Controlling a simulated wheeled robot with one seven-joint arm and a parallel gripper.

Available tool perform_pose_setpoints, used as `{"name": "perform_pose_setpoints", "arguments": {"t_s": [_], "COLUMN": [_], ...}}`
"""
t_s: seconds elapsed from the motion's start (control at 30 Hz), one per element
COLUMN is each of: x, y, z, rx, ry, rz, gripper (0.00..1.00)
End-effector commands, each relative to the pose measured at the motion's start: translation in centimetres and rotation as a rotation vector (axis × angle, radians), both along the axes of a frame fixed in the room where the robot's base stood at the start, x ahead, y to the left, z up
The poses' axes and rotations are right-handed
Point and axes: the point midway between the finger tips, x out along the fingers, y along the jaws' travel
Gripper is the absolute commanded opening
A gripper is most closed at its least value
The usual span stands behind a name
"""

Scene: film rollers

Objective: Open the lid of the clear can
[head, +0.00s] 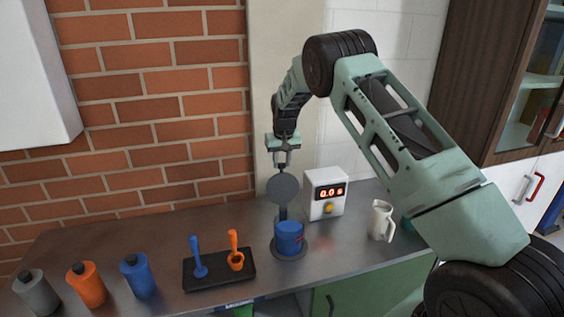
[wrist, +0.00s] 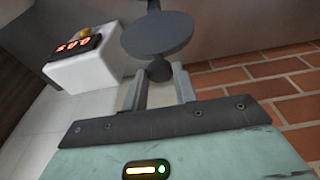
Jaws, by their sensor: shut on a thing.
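The can (head: 289,238) looks blue, perhaps from its contents, and stands upright on a dark round base on the counter. Its dark grey round lid (head: 283,188) is raised clear of the can's mouth and stands steeply tilted, its flat face toward the head camera. A thin dark piece (head: 283,213) runs between lid and can. My gripper (head: 282,166) is above the lid, shut on its knob. In the wrist view the lid (wrist: 157,36) is ahead of my gripper (wrist: 159,80), with the round knob (wrist: 159,71) between the fingers.
A white timer box (head: 325,193) stands right of the can, with a white jug (head: 380,220) beyond it. A dark tray (head: 218,269) with blue and orange spoon-like tools is to the left. Grey, orange (head: 86,285) and blue bottles stand farther left. A brick wall (head: 150,100) is behind.

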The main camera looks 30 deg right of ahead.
Motion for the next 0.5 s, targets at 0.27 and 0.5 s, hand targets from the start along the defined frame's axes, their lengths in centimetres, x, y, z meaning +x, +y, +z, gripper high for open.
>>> {"name": "perform_pose_setpoints", "arguments": {"t_s": [0.27,0.5], "x": [0.05,0.03], "y": [-0.06,-0.04], "z": [-0.13,-0.14], "rx": [-0.001,0.000], "ry": [-0.002,-0.001], "rz": [0.000,-0.001], "gripper": [0.00,0.51]}}
